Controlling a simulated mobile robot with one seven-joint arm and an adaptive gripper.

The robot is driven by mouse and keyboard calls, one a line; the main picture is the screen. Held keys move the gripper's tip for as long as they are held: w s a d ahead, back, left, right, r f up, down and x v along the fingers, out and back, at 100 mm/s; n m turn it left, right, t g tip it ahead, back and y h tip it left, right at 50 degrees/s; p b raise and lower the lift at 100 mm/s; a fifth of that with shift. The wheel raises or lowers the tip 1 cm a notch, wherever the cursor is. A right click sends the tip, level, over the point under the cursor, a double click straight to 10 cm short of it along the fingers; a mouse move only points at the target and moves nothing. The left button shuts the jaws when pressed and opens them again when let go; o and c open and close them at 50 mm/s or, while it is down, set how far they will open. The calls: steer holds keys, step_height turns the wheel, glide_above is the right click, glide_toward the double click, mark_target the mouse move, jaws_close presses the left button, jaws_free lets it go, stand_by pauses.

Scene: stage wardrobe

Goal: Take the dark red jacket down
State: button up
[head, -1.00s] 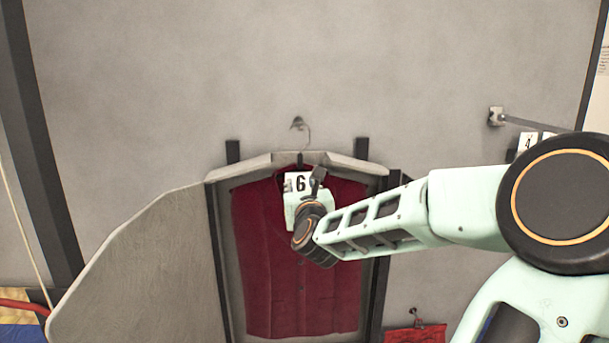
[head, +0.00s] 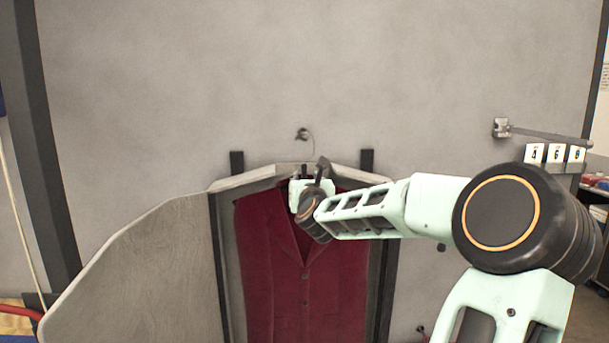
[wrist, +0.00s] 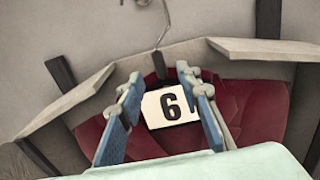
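The dark red jacket (head: 270,265) hangs on a hanger inside a shallow grey recess. In the wrist view the jacket (wrist: 250,108) spreads behind a white card (wrist: 170,106) marked 6. The hanger's thin wire (wrist: 163,22) runs up from a dark neck (wrist: 159,66) toward a wall hook (head: 302,134). My gripper (head: 314,170) is in front of the jacket's collar and hides the card in the head view. In the wrist view my gripper (wrist: 160,80) is open, its blue-padded fingers on either side of the neck and card. Contact cannot be told.
Angled grey boards (head: 245,178) frame the jacket's top, with dark posts (head: 237,162) beside them. A large curved grey panel (head: 140,260) stands at left. The wall above the hook is clear.

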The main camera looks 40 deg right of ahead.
mark_target(304, 167)
steer(key=shift+b+x, duration=0.45)
steer(key=shift+x, duration=2.75)
jaws_close()
steer(key=shift+r, duration=0.7)
steer(key=shift+b+v, duration=2.3)
steer(key=shift+v, duration=0.75)
steer(key=shift+b+v, duration=0.6)
steer(key=shift+v, duration=0.85)
steer(key=shift+s, duration=0.1)
